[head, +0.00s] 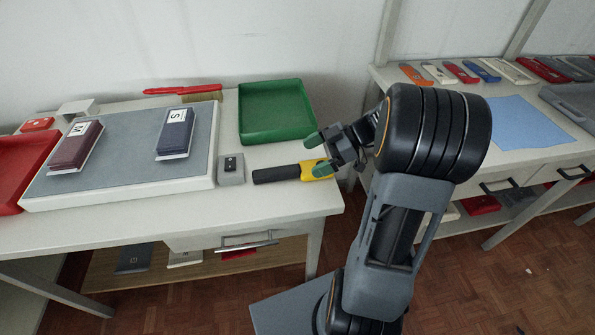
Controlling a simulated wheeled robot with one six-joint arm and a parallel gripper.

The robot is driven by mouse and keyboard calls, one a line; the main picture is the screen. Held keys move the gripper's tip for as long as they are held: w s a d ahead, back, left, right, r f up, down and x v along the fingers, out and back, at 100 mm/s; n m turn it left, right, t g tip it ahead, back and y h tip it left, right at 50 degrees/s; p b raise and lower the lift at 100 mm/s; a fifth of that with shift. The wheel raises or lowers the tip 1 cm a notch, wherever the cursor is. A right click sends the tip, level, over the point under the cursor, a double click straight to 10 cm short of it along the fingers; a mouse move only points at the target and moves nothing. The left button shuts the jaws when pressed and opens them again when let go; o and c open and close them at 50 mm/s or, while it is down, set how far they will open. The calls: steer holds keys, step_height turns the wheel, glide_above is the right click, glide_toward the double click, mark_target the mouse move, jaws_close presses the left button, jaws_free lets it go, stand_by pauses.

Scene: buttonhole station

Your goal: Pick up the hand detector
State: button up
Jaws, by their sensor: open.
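The hand detector (279,174) lies on the white table near its right edge. It has a black handle pointing left and a yellow head at the right end. My gripper (318,154) is open, with green fingertips. One fingertip shows beyond the detector and the other overlaps the yellow head in the picture. I cannot tell whether that fingertip touches it. The far right end of the detector is partly hidden by my gripper.
A green tray (272,137) stands behind the detector. A small grey box (231,176) is left of the handle. A grey-topped board (122,140) bears two dark blocks. A red-handled brush (200,92) lies at the back. A second table (500,167) stands at right.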

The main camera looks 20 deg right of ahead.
mark_target(291, 168)
steer(key=shift+x, duration=2.7)
steer(key=shift+f, duration=0.1)
steer(key=shift+c, duration=0.2)
steer(key=c, duration=1.1)
steer(key=shift+r, duration=0.75)
steer(key=s+a+r, duration=0.2)
steer(key=s+r, duration=0.1)
steer(key=s, duration=0.1)
steer(key=s+a+r, duration=0.2)
steer(key=s+r, duration=0.2)
steer(key=s+a+r, duration=0.2)
steer(key=s+r, duration=0.2)
steer(key=shift+s+a+r+p, duration=0.15)
steer(key=shift+s+r+p, duration=0.1)
steer(key=shift+p, duration=0.15)
